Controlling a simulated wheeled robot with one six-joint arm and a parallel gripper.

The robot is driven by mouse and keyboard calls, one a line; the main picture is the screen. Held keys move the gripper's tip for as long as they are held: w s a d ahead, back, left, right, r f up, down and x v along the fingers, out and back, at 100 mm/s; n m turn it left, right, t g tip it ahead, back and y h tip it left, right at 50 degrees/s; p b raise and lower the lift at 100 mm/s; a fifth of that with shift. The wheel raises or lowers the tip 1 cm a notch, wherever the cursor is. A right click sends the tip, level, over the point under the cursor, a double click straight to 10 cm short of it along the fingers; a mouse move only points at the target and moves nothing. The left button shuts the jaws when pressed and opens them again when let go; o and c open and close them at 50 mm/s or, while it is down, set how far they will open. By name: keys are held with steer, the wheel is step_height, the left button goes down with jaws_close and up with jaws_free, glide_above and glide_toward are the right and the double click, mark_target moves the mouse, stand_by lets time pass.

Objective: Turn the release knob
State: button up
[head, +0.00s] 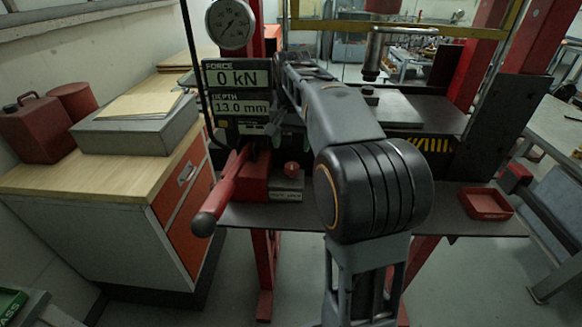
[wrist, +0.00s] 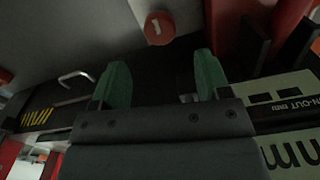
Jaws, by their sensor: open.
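The release knob appears to be the small round red knob (head: 291,169) on the pump unit, just above a pale label plate. In the wrist view a round red knob (wrist: 160,27) with a short white mark on its face shows at the top. My gripper (wrist: 157,75) is open and empty, with its two green fingertips spread. The knob lies beyond the fingertips, roughly centred between them and apart from both.
A red pump lever (head: 224,192) slants out left of the knob. The display panel (head: 238,92) reads 0 kN and 13.0 mm and stands close above the pump; it also shows at the wrist view's right. A red tray (head: 486,203) sits on the right of the shelf.

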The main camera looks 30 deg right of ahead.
mark_target(292, 166)
step_height(292, 166, down, 8)
steer(key=shift+r, duration=0.25)
steer(key=c, duration=0.9)
steer(key=shift+c, duration=0.2)
